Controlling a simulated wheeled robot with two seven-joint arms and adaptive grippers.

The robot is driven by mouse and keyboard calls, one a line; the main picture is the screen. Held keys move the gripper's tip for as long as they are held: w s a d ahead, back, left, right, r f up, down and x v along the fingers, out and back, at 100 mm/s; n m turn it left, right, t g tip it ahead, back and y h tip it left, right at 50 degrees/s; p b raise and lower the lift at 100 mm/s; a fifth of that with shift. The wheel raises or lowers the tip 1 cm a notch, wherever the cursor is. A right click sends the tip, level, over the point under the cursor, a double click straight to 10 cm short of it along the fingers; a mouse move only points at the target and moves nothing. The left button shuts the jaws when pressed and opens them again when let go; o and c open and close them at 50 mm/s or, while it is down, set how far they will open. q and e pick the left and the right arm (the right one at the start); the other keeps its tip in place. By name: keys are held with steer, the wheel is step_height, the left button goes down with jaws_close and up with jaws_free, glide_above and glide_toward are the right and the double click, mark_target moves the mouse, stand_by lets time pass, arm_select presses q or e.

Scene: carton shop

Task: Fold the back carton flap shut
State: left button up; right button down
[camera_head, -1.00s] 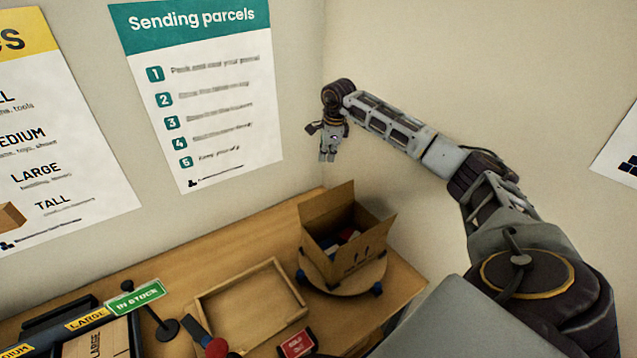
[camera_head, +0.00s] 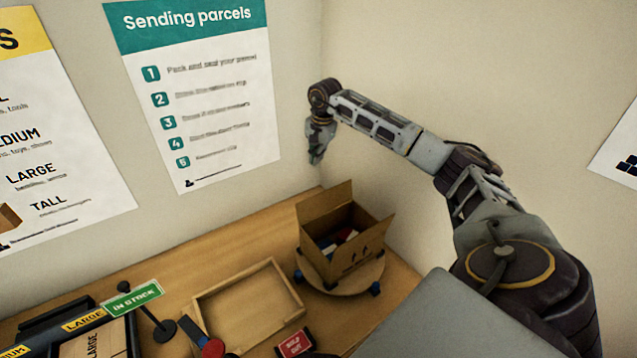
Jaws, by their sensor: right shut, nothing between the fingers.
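An open brown carton (camera_head: 357,257) stands on a round wooden turntable (camera_head: 318,282) at the back right of the table. Its back flap (camera_head: 325,202) stands up, leaning slightly outward. Another flap (camera_head: 378,237) sticks up along the right side. My right gripper (camera_head: 315,160) is shut and empty, pointing down in the air above and behind the back flap, near the wall corner. It appears apart from the carton. My left gripper is not in view.
A shallow wooden tray (camera_head: 197,312) lies left of the carton. A red "sold out" sign (camera_head: 295,343) stands in front. A green "in stock" sign (camera_head: 133,299) and a flat carton stack (camera_head: 95,341) are at lower left. Walls close off the back and right.

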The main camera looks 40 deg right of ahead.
steer(key=n, duration=1.3)
steer(key=shift+s+a+n, duration=0.1)
steer(key=shift+a+n, duration=0.05)
steer(key=shift+n, duration=0.15)
steer(key=shift+f, duration=0.15)
steer(key=p, duration=0.4)
glide_above(326, 202)
steer(key=w, duration=0.4)
step_height(326, 202, down, 9)
steer(key=shift+s+d, duration=0.15)
steer(key=shift+d, duration=0.15)
stand_by(0.4)
stand_by(0.5)
